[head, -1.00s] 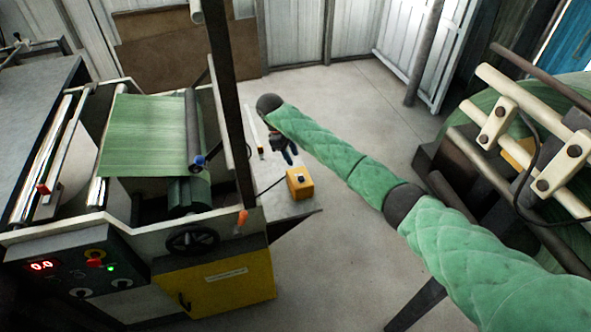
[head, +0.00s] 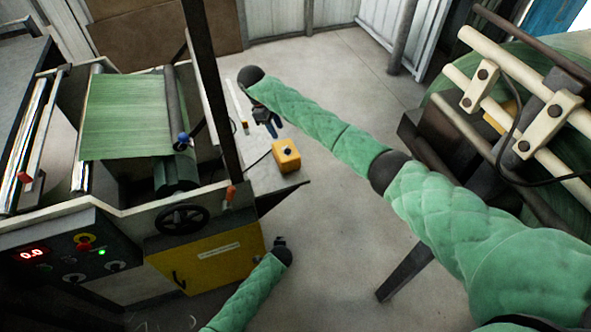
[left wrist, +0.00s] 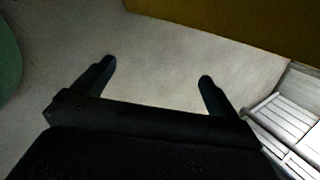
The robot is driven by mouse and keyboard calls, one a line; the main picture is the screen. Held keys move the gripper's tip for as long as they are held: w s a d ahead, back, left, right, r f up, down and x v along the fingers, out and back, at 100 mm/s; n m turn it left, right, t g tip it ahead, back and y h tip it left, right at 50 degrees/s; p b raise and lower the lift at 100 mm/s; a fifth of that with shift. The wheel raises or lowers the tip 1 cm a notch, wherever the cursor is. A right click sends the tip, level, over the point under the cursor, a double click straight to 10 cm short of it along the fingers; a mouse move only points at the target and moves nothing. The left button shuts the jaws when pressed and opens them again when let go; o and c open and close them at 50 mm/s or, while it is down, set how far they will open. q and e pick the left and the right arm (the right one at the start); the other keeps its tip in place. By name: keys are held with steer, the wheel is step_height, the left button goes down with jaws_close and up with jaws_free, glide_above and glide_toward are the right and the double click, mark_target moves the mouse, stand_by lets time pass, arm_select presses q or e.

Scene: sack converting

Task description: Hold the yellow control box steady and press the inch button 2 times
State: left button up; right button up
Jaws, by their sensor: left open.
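The yellow control box (head: 286,156) sits on a pale side shelf (head: 262,178) beside the machine, with a dark button on its top and a cable to its left. My right gripper (head: 272,125) hangs just above and left of the box, apart from it; its fingers are too small and dark to read. My left gripper (head: 279,241) is low at the bottom, below the shelf in the picture and clear of the box. In the left wrist view the left gripper (left wrist: 155,80) is open and empty, with bare floor between its fingers.
The machine's yellow cabinet (head: 210,258) and handwheel (head: 181,219) stand left of my left arm. A large green roll on a frame (head: 530,120) stands at the right. The shelf's corner juts toward open concrete floor (head: 330,215).

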mark_target(292, 165)
arm_select(q)
steer(key=w+d+r+m+t, duration=0.1)
steer(key=w+d+r+m, duration=0.2)
steer(key=r, duration=0.6)
steer(key=w+d+r+m+t+y, duration=0.1)
steer(key=w+d+r+m, duration=0.3)
steer(key=r, duration=0.5)
steer(key=w+d+r+m+t, duration=0.2)
steer(key=w+d+r+m, duration=0.2)
steer(key=r, duration=0.5)
steer(key=shift+w+d+r+t+y, duration=0.2)
steer(key=shift+w+d, duration=0.45)
steer(key=shift+w, duration=0.3)
steer(key=shift+w+d+r+t+y, duration=0.1)
steer(key=shift+w+d+r, duration=0.1)
steer(key=shift+w+d, duration=0.6)
steer(key=w+a+t, duration=0.1)
steer(key=w+a+r+m+y, duration=0.1)
steer(key=w+a, duration=0.1)
steer(key=w+a+r+t+y, duration=0.1)
steer(key=a, duration=0.1)
steer(key=shift+w+a+r+m+t, duration=0.2)
steer(key=shift+m+t, duration=0.1)
steer(key=shift+m, duration=0.1)
steer(key=shift+w+a, duration=0.35)
steer(key=shift+w, duration=0.1)
steer(key=shift+x, duration=3.6)
steer(key=shift+a+r, duration=0.1)
